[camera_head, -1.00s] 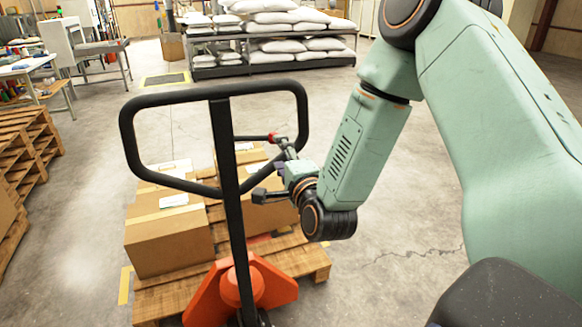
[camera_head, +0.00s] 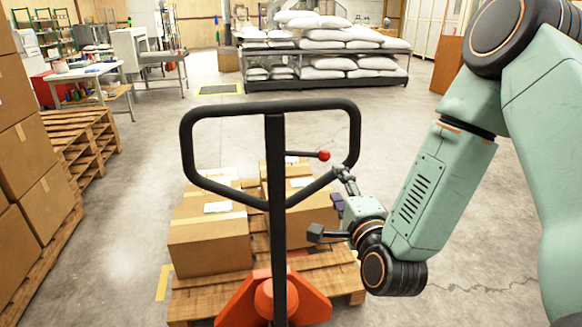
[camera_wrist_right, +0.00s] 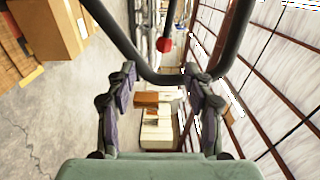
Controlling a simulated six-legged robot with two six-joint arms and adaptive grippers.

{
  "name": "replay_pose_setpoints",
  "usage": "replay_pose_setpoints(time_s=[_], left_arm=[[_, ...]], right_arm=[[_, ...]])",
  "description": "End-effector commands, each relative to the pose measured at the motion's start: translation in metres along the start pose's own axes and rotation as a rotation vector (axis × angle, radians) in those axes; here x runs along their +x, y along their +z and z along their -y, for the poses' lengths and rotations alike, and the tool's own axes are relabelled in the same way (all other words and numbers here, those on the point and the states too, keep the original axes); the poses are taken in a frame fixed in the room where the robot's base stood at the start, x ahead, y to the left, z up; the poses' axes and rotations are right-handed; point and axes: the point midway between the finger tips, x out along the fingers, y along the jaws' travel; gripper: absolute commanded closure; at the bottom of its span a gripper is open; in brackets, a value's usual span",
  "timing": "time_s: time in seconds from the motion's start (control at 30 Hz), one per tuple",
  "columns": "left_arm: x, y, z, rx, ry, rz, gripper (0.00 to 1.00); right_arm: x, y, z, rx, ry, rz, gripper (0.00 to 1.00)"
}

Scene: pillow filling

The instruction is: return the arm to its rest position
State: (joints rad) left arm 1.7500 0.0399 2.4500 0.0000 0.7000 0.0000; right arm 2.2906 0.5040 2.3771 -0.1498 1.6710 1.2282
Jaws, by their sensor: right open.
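My right arm comes in from the right in the head view, bent down at the elbow. Its right gripper (camera_head: 328,208) is open and empty beside the handle's lower right corner. In the right wrist view the two fingers of this gripper (camera_wrist_right: 162,95) stand apart, with nothing between them. The black loop handle (camera_head: 275,200) of the pallet jack rises upright before me; in the wrist view its dark bar (camera_wrist_right: 165,78) curves just beyond the fingertips. Whether a finger touches the handle I cannot tell. My left gripper is not in view.
The orange jack base (camera_head: 272,300) stands at a wooden pallet (camera_head: 340,275) with cardboard boxes (camera_head: 208,245). Stacked boxes (camera_head: 25,150) on pallets are at the left. A rack of white sacks (camera_head: 325,68) stands at the back. Floor between is clear.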

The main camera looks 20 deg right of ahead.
Motion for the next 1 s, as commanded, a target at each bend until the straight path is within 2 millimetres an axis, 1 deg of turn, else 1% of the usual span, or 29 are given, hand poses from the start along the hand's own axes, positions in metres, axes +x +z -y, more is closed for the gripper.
replay_pose_setpoints(time_s=[0.17, 0.27, 0.37, 0.43, 0.47, 0.5, 0.57, 0.6, 0.67, 0.7, 0.77, 0.8, 0.87, 0.9, 0.97, 1.0], left_arm=[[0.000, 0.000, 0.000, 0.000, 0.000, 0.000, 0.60], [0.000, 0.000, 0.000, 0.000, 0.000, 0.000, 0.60], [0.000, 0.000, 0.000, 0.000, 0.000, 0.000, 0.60], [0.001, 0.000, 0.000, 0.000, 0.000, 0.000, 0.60], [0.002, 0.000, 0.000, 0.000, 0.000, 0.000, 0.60], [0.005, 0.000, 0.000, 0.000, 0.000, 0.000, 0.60], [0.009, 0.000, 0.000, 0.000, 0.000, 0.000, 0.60], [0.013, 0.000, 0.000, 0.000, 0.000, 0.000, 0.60], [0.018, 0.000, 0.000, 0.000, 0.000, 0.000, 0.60], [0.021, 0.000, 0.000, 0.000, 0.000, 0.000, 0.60], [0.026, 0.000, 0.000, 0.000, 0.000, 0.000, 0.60], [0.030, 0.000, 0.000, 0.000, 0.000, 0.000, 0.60], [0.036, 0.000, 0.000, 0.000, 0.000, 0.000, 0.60], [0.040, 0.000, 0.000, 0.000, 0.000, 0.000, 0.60], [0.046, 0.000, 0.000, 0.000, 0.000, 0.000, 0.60], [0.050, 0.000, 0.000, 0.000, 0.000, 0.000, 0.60]], right_arm=[[0.000, 0.000, 0.000, -0.016, 0.000, 0.000, 0.47], [0.000, 0.003, -0.008, -0.103, 0.037, 0.014, 0.47], [-0.004, 0.009, -0.033, -0.275, 0.145, 0.060, 0.47], [-0.011, 0.018, -0.057, -0.428, 0.243, 0.128, 0.47], [-0.017, 0.022, -0.073, -0.499, 0.292, 0.167, 0.47], [-0.026, 0.028, -0.094, -0.592, 0.356, 0.225, 0.47], [-0.046, 0.036, -0.130, -0.732, 0.453, 0.328, 0.47], [-0.060, 0.040, -0.153, -0.815, 0.512, 0.399, 0.47], [-0.084, 0.044, -0.186, -0.926, 0.595, 0.508, 0.47], [-0.101, 0.046, -0.206, -0.993, 0.644, 0.583, 0.47], [-0.128, 0.048, -0.235, -1.082, 0.716, 0.697, 0.47], [-0.147, 0.048, -0.254, -1.135, 0.760, 0.773, 0.47], [-0.177, 0.048, -0.280, -1.204, 0.824, 0.891, 0.47], [-0.199, 0.046, -0.296, -1.244, 0.865, 0.970, 0.47], [-0.230, 0.043, -0.318, -1.289, 0.924, 1.080, 0.47], [-0.250, 0.041, -0.331, -1.309, 0.962, 1.143, 0.47]])
